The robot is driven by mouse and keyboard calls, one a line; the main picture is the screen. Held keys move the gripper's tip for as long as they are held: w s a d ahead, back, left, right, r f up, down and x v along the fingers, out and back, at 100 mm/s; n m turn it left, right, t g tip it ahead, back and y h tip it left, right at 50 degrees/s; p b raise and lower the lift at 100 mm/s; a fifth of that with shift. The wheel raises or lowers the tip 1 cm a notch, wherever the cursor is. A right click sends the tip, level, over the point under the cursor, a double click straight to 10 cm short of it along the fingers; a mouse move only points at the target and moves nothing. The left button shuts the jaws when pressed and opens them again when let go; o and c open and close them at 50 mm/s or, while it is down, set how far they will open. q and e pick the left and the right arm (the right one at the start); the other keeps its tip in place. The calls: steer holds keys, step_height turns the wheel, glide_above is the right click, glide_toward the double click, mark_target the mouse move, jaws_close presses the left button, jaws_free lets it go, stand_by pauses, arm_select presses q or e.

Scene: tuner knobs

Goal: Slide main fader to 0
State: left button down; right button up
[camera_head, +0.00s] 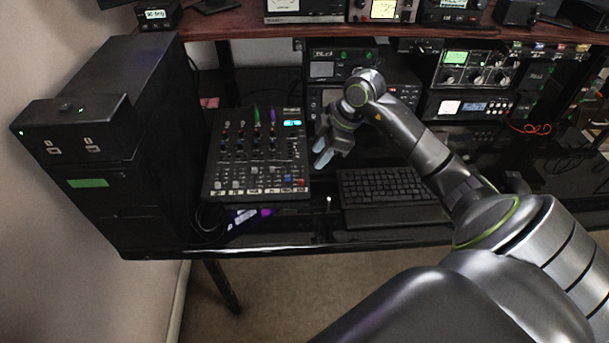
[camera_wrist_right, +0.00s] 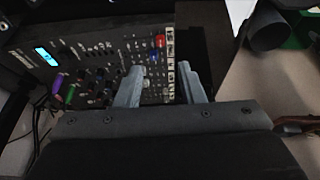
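The black mixer (camera_head: 247,165) lies on the desk with rows of small knobs and a row of faders along its front edge. A red fader cap (camera_head: 301,182), probably the main fader, is at the front right corner, beside a blue one (camera_head: 288,179). In the right wrist view the red cap (camera_wrist_right: 160,40) and the blue cap (camera_wrist_right: 153,57) show near the mixer's labelled edge. My right gripper (camera_head: 322,157) is open and empty, just right of the mixer. In the right wrist view its two fingers (camera_wrist_right: 158,70) stand apart, with the red cap beyond them. My left gripper is not in view.
A black keyboard (camera_head: 385,188) lies right of the mixer, under my right arm. A black cabinet (camera_head: 100,185) stands to the left. Radio gear (camera_head: 468,72) fills the shelves behind. The desk's front edge is close in front of the mixer.

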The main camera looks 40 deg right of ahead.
mark_target(302, 180)
steer(key=x, duration=1)
steer(key=shift+a+f, duration=0.1)
steer(key=shift+f, duration=0.05)
jaws_close()
steer(key=shift+w, duration=0.1)
